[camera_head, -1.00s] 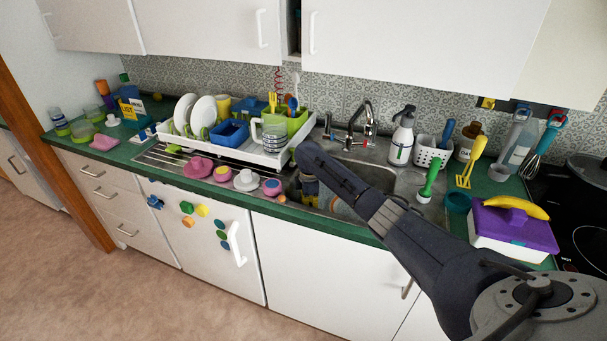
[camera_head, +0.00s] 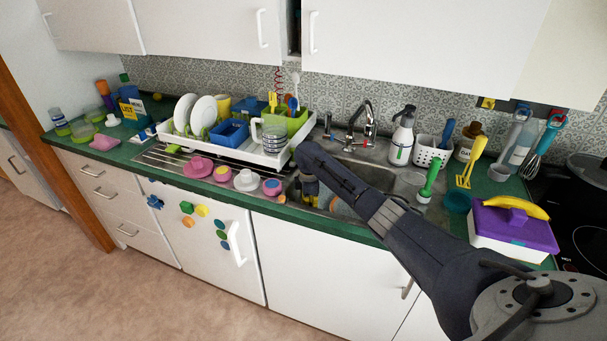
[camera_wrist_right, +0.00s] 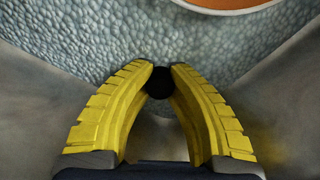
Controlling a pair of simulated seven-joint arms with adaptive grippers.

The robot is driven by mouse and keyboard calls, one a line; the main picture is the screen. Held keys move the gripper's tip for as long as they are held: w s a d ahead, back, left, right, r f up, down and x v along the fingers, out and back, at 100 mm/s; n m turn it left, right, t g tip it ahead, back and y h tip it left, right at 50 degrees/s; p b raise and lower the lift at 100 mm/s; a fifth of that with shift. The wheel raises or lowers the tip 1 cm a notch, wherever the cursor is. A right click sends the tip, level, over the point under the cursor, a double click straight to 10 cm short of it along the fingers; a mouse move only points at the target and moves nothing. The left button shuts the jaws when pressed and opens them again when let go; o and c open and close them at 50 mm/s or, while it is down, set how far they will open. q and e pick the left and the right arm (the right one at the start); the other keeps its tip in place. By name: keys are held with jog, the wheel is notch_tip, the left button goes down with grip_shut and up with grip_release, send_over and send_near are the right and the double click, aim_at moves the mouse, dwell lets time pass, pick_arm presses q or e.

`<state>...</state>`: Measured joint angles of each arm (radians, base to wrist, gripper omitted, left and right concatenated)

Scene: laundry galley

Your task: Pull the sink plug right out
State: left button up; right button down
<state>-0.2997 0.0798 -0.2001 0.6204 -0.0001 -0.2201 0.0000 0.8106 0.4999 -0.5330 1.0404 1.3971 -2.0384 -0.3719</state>
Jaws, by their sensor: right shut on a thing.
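My right gripper (camera_wrist_right: 160,78) points down into the sink (camera_head: 408,186), with its yellow fingers closed around a small round black thing in the right wrist view. This looks like the knob of the sink plug (camera_wrist_right: 159,84); the rest of the plug is hidden, so I cannot tell whether it sits in the drain. In the head view my right arm crosses over the sink's front edge, and the gripper (camera_head: 309,192) shows only in part at the sink's left side. My left gripper is not in view.
A tap (camera_head: 361,127) stands behind the sink. A white dish rack (camera_head: 226,149) with plates and cups is left of it. A pale blue bumpy surface (camera_wrist_right: 60,65) and an orange-lined round thing (camera_wrist_right: 232,3) lie close to the fingers. A soap bottle (camera_head: 401,140) stands behind right.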

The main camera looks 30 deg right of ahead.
jog(key=shift+r, duration=0.95)
dwell(0.6)
jog(key=shift+r, duration=1.8)
jog(key=shift+a+r, duration=0.1)
jog(key=shift+r, duration=0.05)
